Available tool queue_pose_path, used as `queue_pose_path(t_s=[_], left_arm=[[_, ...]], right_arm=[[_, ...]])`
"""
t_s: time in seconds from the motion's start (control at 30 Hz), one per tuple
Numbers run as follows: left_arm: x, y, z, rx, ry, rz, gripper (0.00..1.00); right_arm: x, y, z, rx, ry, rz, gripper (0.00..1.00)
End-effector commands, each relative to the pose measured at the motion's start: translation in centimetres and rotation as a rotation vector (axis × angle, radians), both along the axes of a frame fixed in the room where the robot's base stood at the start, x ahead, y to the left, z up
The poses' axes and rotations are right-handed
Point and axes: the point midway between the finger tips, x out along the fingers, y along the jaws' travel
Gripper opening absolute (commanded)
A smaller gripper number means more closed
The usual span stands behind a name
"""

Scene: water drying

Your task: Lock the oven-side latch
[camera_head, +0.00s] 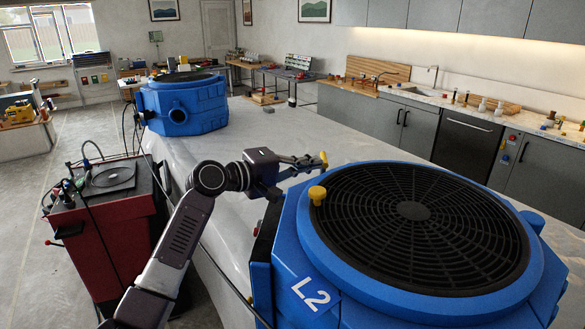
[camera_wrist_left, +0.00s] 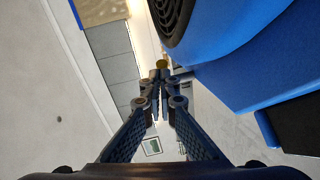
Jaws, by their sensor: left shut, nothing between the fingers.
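A blue housing (camera_head: 300,255) marked L2 carries a round black grille (camera_head: 415,225). One yellow knob (camera_head: 317,194) stands on its near-left rim. Another yellow piece (camera_head: 323,159) shows on the far-left side, just past my left gripper's fingertips. My left gripper (camera_head: 305,163) reaches in from the left beside the housing, shut and empty. In the left wrist view the fingers (camera_wrist_left: 161,82) are together, with a yellow knob (camera_wrist_left: 162,64) right beyond the tips. I cannot tell whether they touch it. The latch mechanism is not clearly visible. My right gripper is not in view.
The housing stands on a long pale table (camera_head: 270,130). A second blue unit (camera_head: 185,103) sits at its far end. A red cart (camera_head: 105,230) stands left of the table. A counter with a dark oven-like front (camera_head: 465,145) runs along the back right.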

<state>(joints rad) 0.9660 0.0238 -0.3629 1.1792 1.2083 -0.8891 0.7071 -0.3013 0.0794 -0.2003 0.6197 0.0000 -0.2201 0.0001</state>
Motion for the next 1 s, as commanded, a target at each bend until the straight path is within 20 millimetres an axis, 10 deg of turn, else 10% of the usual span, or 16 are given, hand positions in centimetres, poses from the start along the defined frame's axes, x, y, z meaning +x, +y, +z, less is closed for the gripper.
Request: queue_pose_path(t_s=[0.6, 1.0], left_arm=[[-1.1, -4.0, 0.0, -0.001, 0.001, -0.018, 0.00], [-1.6, -2.8, 0.1, 0.001, -0.001, -0.016, 0.00]], right_arm=[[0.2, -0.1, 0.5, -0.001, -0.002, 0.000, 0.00], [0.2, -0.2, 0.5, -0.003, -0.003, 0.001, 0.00]])
